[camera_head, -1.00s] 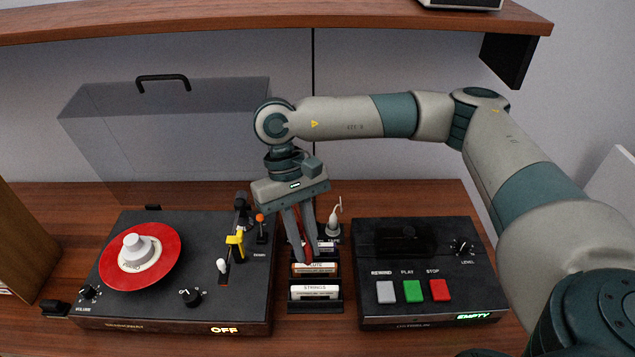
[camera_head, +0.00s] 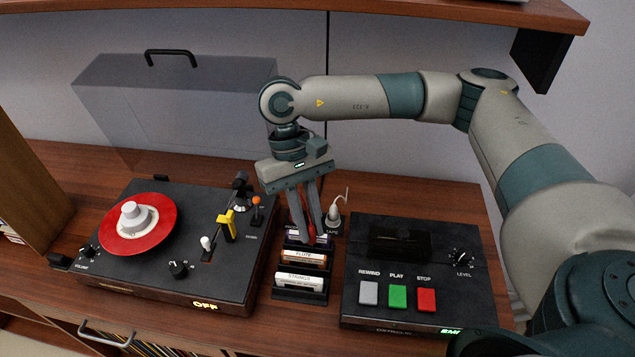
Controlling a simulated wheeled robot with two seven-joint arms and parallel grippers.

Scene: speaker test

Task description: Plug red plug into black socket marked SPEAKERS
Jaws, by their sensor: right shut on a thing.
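My right gripper (camera_head: 311,240) points down above the back part of the cassette rack, between the turntable and the tape deck. It is shut on the red plug (camera_head: 310,231), a small red piece between the fingertips, mostly hidden by them. Right beside it, a white plug (camera_head: 333,214) stands upright with its cord in a black socket block (camera_head: 329,231) whose visible label seems to read TAPE. A socket marked SPEAKERS cannot be made out; the gripper covers part of this area. My left gripper is not in view.
The rack holds cassettes, including STRINGS (camera_head: 299,281) and FLUTE (camera_head: 304,258). The turntable (camera_head: 137,274) with a red record (camera_head: 160,235) and raised clear lid (camera_head: 185,105) is at left. The tape deck (camera_head: 460,300) is at right. A shelf (camera_head: 420,10) hangs above.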

